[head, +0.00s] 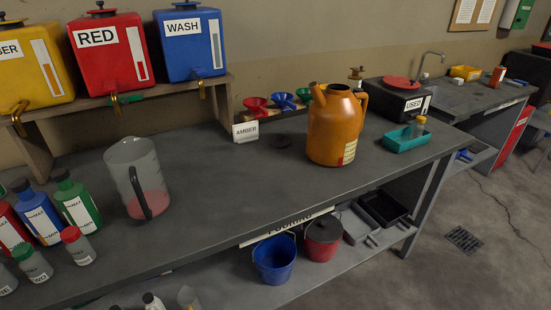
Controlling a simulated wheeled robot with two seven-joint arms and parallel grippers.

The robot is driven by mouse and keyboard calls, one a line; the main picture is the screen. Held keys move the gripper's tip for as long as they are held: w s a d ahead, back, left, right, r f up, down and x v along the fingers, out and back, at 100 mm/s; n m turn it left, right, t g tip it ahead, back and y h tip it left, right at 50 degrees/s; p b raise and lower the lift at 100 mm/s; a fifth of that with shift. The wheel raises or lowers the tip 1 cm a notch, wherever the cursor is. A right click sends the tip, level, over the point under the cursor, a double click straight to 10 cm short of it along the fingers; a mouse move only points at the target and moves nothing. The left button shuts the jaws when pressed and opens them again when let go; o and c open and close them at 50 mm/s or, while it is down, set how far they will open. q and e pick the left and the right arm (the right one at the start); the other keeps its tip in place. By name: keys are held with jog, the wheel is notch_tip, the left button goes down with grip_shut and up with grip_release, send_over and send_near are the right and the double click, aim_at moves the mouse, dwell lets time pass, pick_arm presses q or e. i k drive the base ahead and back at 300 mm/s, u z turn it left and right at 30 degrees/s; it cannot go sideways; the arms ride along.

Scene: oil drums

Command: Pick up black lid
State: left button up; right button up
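The black lid (283,140) appears as a small, flat, dark disc. It lies on the grey bench top (230,190), left of the orange jug (335,125) and apart from it. It is right of the white AMBER card (245,131). Nothing covers the lid. The orange jug stands upright with a spout, a handle and a label low on its side. Neither of my grippers shows in the head view.
A clear measuring jug (128,165) with a little reddish liquid stands at left, beside several bottles (75,205). A shelf holds the RED (105,65) and WASH (190,55) tanks. Coloured funnels (256,104) sit behind the lid. A teal tray (405,140) is at right. The bench middle is clear.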

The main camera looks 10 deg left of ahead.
aim_at(280, 141)
jog(key=u, duration=0.05)
jog(key=k, duration=0.65)
jog(key=z, duration=1.1)
jog(key=i, duration=1.2)
jog(key=u, duration=0.7)
jog(key=i, duration=0.85)
jog(key=u, duration=0.65)
